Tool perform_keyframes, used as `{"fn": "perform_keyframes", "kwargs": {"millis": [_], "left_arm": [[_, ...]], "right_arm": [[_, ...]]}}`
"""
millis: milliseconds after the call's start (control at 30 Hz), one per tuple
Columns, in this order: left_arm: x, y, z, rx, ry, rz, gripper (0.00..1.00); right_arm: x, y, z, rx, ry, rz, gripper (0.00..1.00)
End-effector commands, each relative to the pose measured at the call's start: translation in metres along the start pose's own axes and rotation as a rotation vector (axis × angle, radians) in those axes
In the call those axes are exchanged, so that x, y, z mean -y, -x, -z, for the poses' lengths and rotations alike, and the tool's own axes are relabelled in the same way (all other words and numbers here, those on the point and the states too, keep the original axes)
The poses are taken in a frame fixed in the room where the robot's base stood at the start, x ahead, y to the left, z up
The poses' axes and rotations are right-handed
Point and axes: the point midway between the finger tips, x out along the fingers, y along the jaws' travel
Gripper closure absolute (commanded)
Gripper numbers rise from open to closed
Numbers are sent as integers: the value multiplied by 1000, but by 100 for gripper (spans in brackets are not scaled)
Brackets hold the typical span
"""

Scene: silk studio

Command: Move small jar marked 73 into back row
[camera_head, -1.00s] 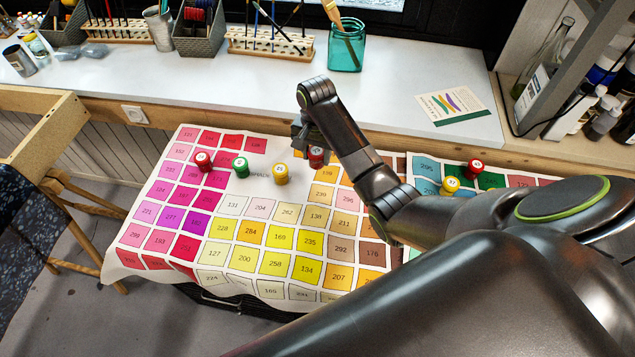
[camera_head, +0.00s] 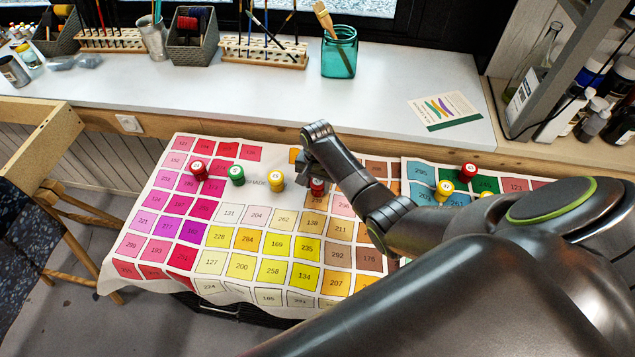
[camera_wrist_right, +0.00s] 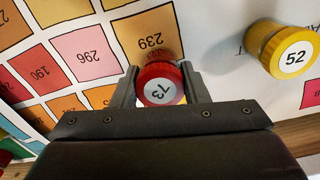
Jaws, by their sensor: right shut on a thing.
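The small red jar marked 73 (camera_wrist_right: 160,88) has a pale round label on its lid, readable in the right wrist view. My right gripper (camera_wrist_right: 160,85) is shut on it, one finger on each side. In the head view the red jar (camera_head: 318,187) shows just under my right gripper (camera_head: 314,175), to the right of a yellow jar (camera_head: 276,181). It is over or on the colour chart near the orange squares; I cannot tell whether its base touches. My left gripper is not in view.
The colour chart (camera_head: 240,240) covers the table. A red jar (camera_head: 199,171) and a green jar (camera_head: 236,175) stand left of the yellow one, marked 52 (camera_wrist_right: 294,56). Another red jar (camera_head: 469,171) and yellow jars (camera_head: 444,190) stand at the right. The chart's front is clear.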

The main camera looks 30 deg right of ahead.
Motion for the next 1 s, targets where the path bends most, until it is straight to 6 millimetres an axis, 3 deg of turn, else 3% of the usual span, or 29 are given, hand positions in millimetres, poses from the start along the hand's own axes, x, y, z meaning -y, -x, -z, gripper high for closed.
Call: {"fn": "perform_keyframes", "kwargs": {"millis": [233,267,400,733,1000], "left_arm": [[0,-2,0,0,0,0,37],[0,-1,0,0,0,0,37],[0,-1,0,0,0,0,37],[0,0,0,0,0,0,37],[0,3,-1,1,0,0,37]], "right_arm": [[0,-3,0,0,0,1,83],[0,-3,0,0,0,1,57],[0,-2,0,0,0,1,38],[0,0,0,0,0,1,38],[1,32,1,-3,1,4,38]]}}
